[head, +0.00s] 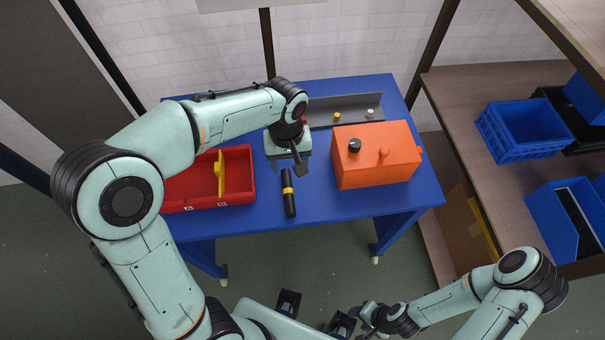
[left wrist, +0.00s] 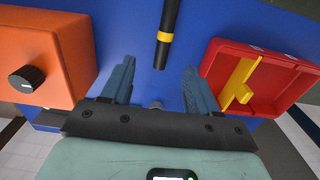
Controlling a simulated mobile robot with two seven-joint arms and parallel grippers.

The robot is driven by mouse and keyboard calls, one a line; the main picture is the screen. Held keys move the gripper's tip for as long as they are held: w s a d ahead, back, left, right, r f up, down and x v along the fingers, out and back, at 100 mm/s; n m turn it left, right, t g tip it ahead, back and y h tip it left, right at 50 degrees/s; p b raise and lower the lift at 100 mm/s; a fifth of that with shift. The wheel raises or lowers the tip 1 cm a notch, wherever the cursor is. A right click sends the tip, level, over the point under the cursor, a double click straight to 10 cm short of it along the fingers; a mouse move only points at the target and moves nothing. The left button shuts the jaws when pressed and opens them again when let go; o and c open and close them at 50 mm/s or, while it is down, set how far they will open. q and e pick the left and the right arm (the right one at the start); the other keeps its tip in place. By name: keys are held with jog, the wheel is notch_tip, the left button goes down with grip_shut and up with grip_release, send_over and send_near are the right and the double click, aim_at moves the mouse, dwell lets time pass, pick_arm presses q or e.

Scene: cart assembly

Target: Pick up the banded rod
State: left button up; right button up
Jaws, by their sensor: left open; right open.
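The banded rod (head: 288,195) is black with a yellow band and lies on the blue table, pointing roughly front to back. In the left wrist view the rod (left wrist: 168,22) runs down from the top edge, its near end just ahead of the gap between the fingers. My left gripper (head: 288,165) is open and empty over the table, just behind the rod's far end. Its two spread fingers show in the left wrist view (left wrist: 159,78). My right gripper (head: 357,318) is low at the front, away from the table, and open, with its fingers hard to make out.
A red tray (head: 240,190) with a yellow divider (head: 220,173) stands left of the rod. An orange box (head: 375,165) with a black knob stands to the right. A grey angled rail (head: 335,113) lies behind. Blue crates (head: 520,150) sit on the right shelf. Table around the rod is clear.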

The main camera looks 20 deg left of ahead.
aim_at(288, 192)
pick_arm(q)
jog(key=f, duration=0.4)
jog(key=s+f+b, duration=0.1)
jog(key=f, duration=0.7)
jog(key=shift+s+a+f, duration=0.1)
jog(key=shift+s+f, duration=0.15)
jog(key=shift+f, duration=0.15)
grip_shut()
